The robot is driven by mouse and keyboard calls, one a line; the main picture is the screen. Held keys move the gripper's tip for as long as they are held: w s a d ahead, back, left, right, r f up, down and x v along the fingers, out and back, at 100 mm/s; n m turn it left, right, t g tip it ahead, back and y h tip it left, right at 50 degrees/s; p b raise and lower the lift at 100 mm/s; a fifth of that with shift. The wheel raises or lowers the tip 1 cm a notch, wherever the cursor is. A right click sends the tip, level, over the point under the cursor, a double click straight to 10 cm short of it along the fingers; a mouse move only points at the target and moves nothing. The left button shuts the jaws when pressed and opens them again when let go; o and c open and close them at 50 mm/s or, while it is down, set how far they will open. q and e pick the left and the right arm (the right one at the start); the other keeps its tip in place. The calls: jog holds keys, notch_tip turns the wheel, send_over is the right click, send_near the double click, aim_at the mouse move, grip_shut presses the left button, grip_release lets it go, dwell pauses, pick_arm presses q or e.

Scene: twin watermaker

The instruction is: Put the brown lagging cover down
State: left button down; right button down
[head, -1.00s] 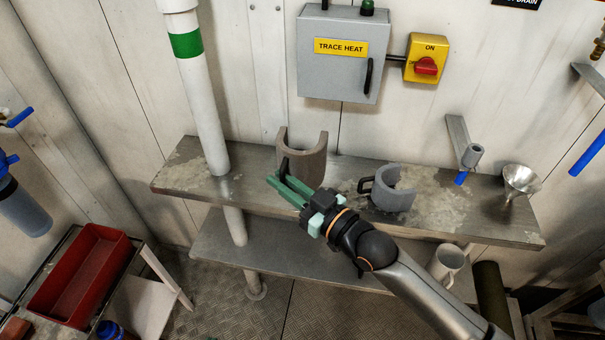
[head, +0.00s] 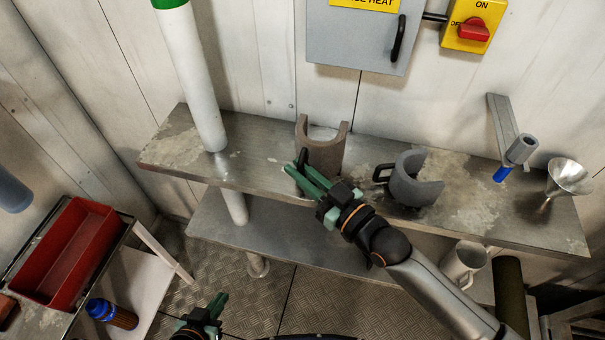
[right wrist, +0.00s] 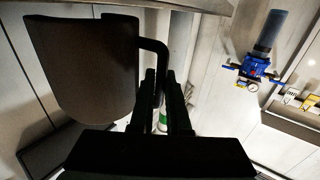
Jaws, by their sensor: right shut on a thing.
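The brown lagging cover (head: 324,153), a U-shaped half shell with a black handle, is upright at the upper steel shelf (head: 252,168), to the right of the white pipe. I cannot tell whether its base touches the shelf. My right gripper (head: 303,176) is shut on its handle at the cover's left front. In the right wrist view the cover (right wrist: 82,65) fills the left side, its handle (right wrist: 157,50) running down between the fingers. My left gripper (head: 217,306) shows at the bottom edge, empty and away from the shelf; its opening is unclear.
A grey lagging cover (head: 413,181) with a black handle sits right of the brown one. A metal funnel (head: 567,178) stands at the shelf's right end. A white pipe (head: 198,85) passes through the shelf. Bare shelf lies left of the pipe. A red tray (head: 72,255) is at lower left.

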jog(key=shift+a+f, duration=0.1)
jog(key=shift+f, duration=0.3)
pick_arm(q)
jog(key=shift+w+f, duration=0.3)
jog(key=shift+f, duration=0.15)
pick_arm(e)
jog(key=shift+r, duration=0.1)
pick_arm(q)
jog(key=shift+s, duration=0.1)
pick_arm(e)
jog(key=shift+s, duration=0.1)
jog(key=c, duration=1.3)
grip_release()
jog(key=shift+f, duration=0.25)
jog(key=shift+c, duration=0.2)
jog(key=o, duration=0.4)
jog(key=shift+o, duration=0.2)
jog(key=shift+r, duration=0.1)
